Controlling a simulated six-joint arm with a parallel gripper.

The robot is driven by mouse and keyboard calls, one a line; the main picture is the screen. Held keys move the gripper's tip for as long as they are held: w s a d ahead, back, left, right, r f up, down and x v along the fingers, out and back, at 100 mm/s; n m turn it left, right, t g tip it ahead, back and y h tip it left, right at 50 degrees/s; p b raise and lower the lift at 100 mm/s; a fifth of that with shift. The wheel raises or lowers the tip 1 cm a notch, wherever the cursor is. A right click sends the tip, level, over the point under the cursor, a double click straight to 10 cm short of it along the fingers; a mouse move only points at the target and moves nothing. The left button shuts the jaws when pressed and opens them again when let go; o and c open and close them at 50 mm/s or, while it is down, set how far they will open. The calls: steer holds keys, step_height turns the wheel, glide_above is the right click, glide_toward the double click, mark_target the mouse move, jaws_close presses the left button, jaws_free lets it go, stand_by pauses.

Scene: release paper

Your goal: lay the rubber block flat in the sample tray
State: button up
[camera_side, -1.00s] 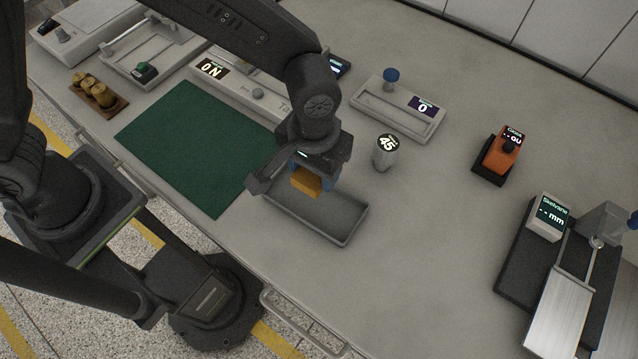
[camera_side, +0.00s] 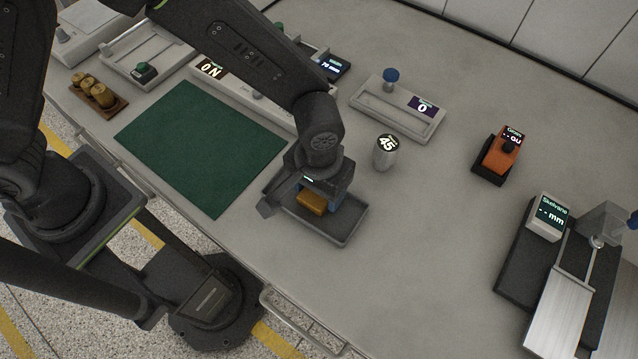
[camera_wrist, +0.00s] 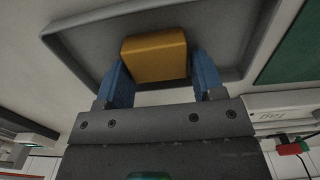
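The rubber block (camera_side: 311,201) is an orange-yellow cuboid, low inside the grey sample tray (camera_side: 347,220). My gripper (camera_side: 318,193) is over the tray, pointing down, with its blue fingers on either side of the block. The tray (camera_wrist: 225,35) spreads around the block there. The block looks level, but I cannot tell whether its underside touches the tray floor. My wrist hides part of the tray's far side.
A green mat (camera_side: 195,145) lies left of the tray. A metal cylinder marked 45 (camera_side: 384,153) stands behind it to the right. An orange device (camera_side: 500,155) and a measuring stand (camera_side: 560,260) are farther right. The bench right of the tray is clear.

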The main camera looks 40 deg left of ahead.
steer(key=shift+o, duration=1.3)
steer(key=shift+r, duration=0.1)
step_height(320, 180, up, 12)
steer(key=s+a+r+t+h, duration=0.1)
steer(key=a+r+t, duration=0.1)
steer(key=a+r, duration=0.6)
steer(key=s+a+r+t, duration=0.2)
steer(key=a+r, duration=0.2)
steer(key=a, duration=0.8)
steer(key=s+a+t+y, duration=0.1)
steer(key=s+a, duration=0.4)
steer(key=a, duration=0.1)
steer(key=shift+t, duration=0.3)
